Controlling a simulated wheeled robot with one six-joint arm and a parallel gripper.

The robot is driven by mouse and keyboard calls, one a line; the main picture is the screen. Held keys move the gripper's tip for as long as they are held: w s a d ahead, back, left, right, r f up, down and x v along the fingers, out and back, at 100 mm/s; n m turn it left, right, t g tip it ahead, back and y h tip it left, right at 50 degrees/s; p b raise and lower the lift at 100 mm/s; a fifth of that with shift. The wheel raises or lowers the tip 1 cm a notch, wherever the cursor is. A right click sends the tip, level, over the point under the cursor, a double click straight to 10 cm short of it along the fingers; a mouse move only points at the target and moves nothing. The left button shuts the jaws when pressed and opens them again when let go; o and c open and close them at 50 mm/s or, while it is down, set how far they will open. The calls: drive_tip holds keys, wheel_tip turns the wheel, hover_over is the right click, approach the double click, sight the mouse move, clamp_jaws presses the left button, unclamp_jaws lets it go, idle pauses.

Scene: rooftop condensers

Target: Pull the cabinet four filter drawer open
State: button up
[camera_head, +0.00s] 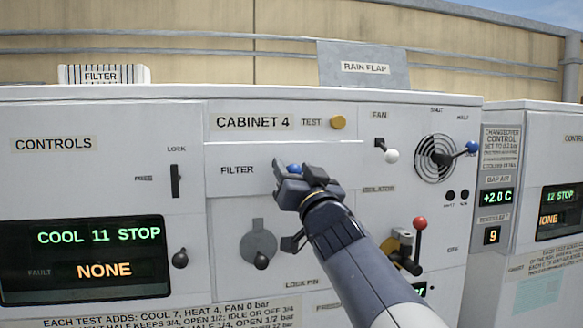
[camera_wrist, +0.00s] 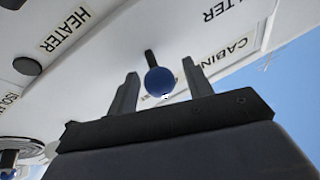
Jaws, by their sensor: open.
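The cabinet four filter drawer (camera_head: 237,183) is a wide white panel labelled FILTER, under the CABINET 4 label (camera_head: 252,122). Its front looks about level with the cabinet face. A blue ball knob (camera_head: 295,168) stands out from it, partly hidden by my gripper (camera_head: 290,180). In the wrist view the blue knob (camera_wrist: 160,81) sits on a dark stem, between the two fingers of my gripper (camera_wrist: 162,88). The fingers are apart, with a gap showing on each side of the knob. Whether the fingers reach past the knob is hard to tell.
Below the drawer are a grey round latch (camera_head: 258,243) and a red-knobbed lever (camera_head: 420,223). A controls display (camera_head: 85,262) is at left, and a LOCK slider (camera_head: 176,181) sits beside the drawer.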

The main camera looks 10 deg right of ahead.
drive_tip(key=shift+c, duration=0.5)
clamp_jaws()
drive_tip(key=shift+s+a+f+b, duration=0.15)
drive_tip(key=shift+s+f+b, duration=0.05)
drive_tip(key=shift+b, duration=1.05)
